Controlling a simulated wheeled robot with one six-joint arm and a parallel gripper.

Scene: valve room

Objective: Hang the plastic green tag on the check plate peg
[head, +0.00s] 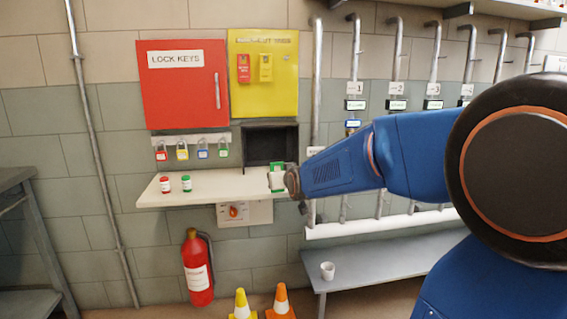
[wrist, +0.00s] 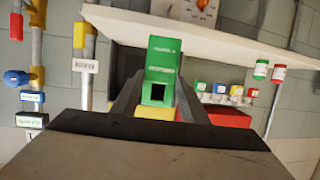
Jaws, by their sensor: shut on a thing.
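The green tag (wrist: 164,62) is between the two dark fingers of my gripper (wrist: 157,100) in the wrist view. It has pale lettering and a square dark hole near its gripped end. In the head view the tag (head: 276,189) shows as a small green and white piece at the tip of my gripper (head: 284,179), over the right end of the white shelf. My gripper is shut on it. I cannot make out the check plate peg in either view; my arm covers part of the pipe wall.
The white shelf (head: 225,186) holds two small jars at its left. Above it are a red lock-key cabinet (head: 184,95), a yellow cabinet (head: 263,95), several hanging padlocks and a dark open box (head: 285,144). Labelled pipes (head: 396,60) stand to the right, above a bench (head: 375,264).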

